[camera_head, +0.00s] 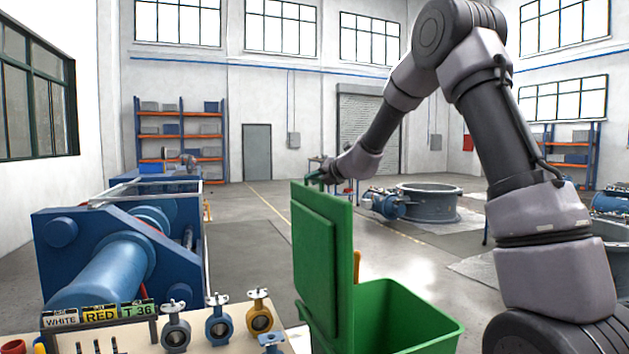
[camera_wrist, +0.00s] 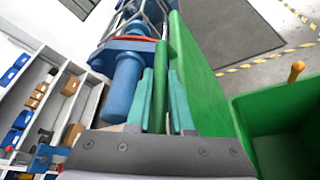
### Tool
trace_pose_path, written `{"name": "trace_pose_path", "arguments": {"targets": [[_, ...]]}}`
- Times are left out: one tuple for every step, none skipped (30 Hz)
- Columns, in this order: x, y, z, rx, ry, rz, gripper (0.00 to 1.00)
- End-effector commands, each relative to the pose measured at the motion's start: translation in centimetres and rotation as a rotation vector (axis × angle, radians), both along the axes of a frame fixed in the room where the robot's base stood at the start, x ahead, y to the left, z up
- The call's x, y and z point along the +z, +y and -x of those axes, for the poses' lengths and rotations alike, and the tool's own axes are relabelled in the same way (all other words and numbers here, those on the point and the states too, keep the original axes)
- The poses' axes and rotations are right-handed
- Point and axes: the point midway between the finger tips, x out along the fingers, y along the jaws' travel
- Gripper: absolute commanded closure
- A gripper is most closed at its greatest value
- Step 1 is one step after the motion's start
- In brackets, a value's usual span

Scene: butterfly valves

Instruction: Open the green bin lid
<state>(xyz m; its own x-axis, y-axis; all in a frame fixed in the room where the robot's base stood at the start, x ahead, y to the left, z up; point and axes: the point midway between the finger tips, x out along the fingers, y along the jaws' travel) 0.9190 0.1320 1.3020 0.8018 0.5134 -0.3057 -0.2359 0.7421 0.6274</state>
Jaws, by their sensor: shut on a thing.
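The green bin lid (camera_head: 322,260) stands upright, raised at the left side of the green bin (camera_head: 405,315), whose mouth is open and shows an empty-looking inside. My gripper (camera_head: 316,177) is at the lid's top edge, partly hidden behind it. In the wrist view the teal fingertips of my gripper (camera_wrist: 163,75) are shut on a narrow green strip, the edge of the lid (camera_wrist: 198,70). The open bin (camera_wrist: 240,112) shows at the right there.
A workbench (camera_head: 225,345) with several small butterfly valves (camera_head: 218,325) and label plates stands at the front left, beside a blue machine (camera_head: 120,250). A large grey valve (camera_head: 430,203) lies on the floor behind. Open floor lies behind the bin.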

Motion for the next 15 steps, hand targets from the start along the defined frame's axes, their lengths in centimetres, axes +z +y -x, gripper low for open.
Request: {"name": "trace_pose_path", "arguments": {"targets": [[-0.07, 0.04, 0.00, 0.001, 0.001, 0.000, 1.00], [-0.07, 0.04, 0.00, 0.001, 0.001, 0.000, 1.00], [-0.07, 0.04, 0.00, 0.001, 0.001, 0.000, 0.68], [-0.07, 0.04, 0.00, 0.001, 0.001, 0.000, 0.68], [-0.07, 0.04, 0.00, 0.001, 0.001, 0.000, 0.68], [-0.07, 0.03, 0.01, 0.001, 0.001, 0.000, 0.68], [-0.06, 0.03, 0.01, 0.001, 0.001, 0.000, 0.68], [-0.06, 0.03, 0.00, 0.001, 0.001, 0.000, 0.68], [-0.06, 0.03, 0.01, 0.001, 0.001, 0.000, 0.68], [-0.05, 0.02, 0.01, 0.001, 0.001, 0.000, 0.68], [-0.05, 0.01, 0.01, 0.001, 0.001, 0.000, 0.68], [-0.02, -0.03, 0.07, 0.001, 0.001, 0.000, 0.68], [0.03, -0.09, 0.15, 0.000, 0.000, 0.000, 0.68], [0.11, -0.20, 0.29, 0.000, 0.000, 0.000, 0.68], [0.23, -0.38, 0.57, 0.000, 0.000, 0.000, 0.68]]}}
